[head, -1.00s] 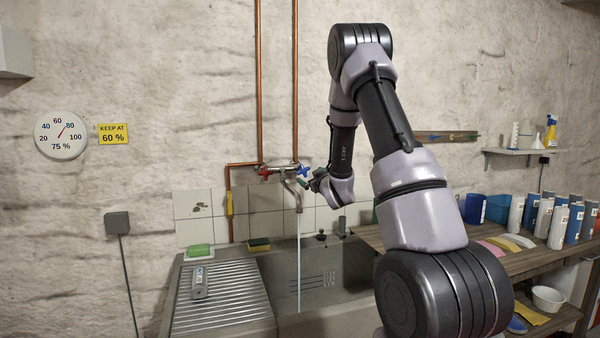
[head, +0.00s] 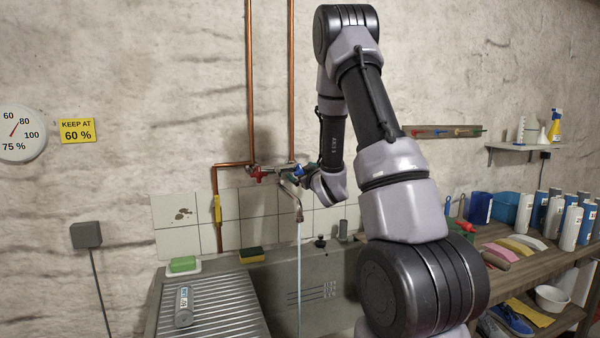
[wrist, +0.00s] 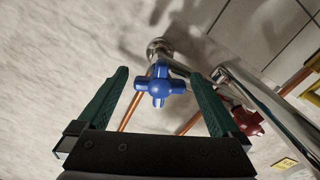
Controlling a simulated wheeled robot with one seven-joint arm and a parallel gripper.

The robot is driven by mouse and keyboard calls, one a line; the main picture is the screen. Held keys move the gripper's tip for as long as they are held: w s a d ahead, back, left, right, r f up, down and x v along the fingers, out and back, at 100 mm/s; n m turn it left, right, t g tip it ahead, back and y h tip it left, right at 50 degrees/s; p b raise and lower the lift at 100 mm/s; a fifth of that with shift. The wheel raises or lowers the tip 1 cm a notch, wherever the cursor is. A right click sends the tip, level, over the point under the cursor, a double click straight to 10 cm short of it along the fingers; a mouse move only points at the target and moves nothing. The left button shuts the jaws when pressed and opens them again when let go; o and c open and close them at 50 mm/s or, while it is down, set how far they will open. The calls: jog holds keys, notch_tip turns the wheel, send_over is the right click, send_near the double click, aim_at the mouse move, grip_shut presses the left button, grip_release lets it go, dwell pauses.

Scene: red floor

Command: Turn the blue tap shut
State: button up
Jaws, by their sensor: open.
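The blue tap (head: 298,170) is a cross-shaped handle on the right end of the chrome wall mixer. In the wrist view the blue tap (wrist: 159,85) lies ahead, between my two green fingers and roughly centred. My gripper (wrist: 158,82) is open, with a finger on each side of the handle and clear space to both. In the head view my gripper (head: 295,181) is small and partly hidden by my wrist, close to the mixer. A thin stream of water (head: 299,265) runs from the spout (head: 297,210) into the sink.
A red tap (head: 258,175) sits left on the same mixer; it also shows in the wrist view (wrist: 247,121). Copper pipes (head: 250,80) rise along the wall. The sink (head: 335,290) and ribbed drainboard (head: 225,305) are below. A shelf (head: 520,245) with bottles stands right.

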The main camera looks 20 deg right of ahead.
jog(key=c, duration=1.3)
jog(key=shift+d+m, duration=0.1)
jog(key=shift+m, duration=1)
jog(key=m, duration=0.2)
jog(key=shift+m, duration=0.3)
jog(key=o, duration=1.3)
